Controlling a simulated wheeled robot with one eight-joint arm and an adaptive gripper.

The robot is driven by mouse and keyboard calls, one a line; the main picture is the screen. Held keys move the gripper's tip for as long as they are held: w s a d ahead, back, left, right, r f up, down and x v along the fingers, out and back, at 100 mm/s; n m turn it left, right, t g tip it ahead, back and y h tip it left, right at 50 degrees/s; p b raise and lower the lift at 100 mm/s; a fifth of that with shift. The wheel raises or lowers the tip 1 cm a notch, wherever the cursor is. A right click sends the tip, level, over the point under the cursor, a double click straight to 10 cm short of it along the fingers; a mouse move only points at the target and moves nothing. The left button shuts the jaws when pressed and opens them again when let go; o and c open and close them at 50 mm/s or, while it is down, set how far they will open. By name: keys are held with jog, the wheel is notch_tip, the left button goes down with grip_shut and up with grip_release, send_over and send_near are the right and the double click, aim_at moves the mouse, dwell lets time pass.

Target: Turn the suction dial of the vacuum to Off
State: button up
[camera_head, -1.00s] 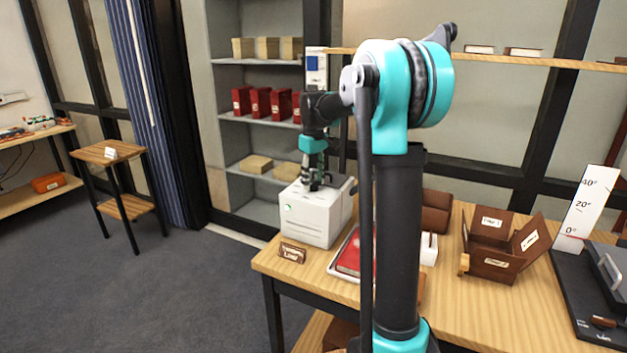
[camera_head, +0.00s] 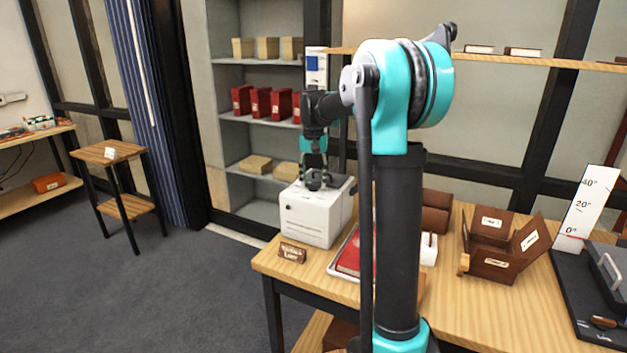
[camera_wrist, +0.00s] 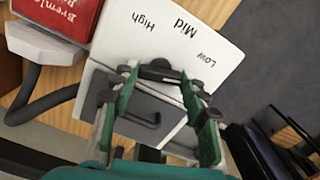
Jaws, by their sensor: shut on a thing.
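The vacuum is a white box (camera_head: 308,220) at the table's left end, with a hose in the wrist view (camera_wrist: 60,97). Its top panel (camera_wrist: 165,28) carries the words High, Mid and Low. No Off mark is visible. The dark suction dial (camera_wrist: 159,68) sits below these words in the wrist view. My gripper (camera_wrist: 160,75) is shut on the dial, one fingertip at each side. The head view shows my gripper (camera_head: 314,183) low over the vacuum's top. The dial's pointer direction is not clear. No green light shows on the vacuum's front.
A small brown sign (camera_head: 292,252) stands before the vacuum. A red book (camera_head: 348,255) lies in a tray to its right and is partly hidden by my arm. Open brown boxes (camera_head: 495,263) stand farther right. Shelves (camera_head: 258,117) rise behind.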

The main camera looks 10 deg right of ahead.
aim_at(314, 183)
jog(key=shift+m, duration=1.7)
jog(key=o, duration=1.2)
jog(key=shift+c, duration=0.2)
notch_tip(314, 183, up, 12)
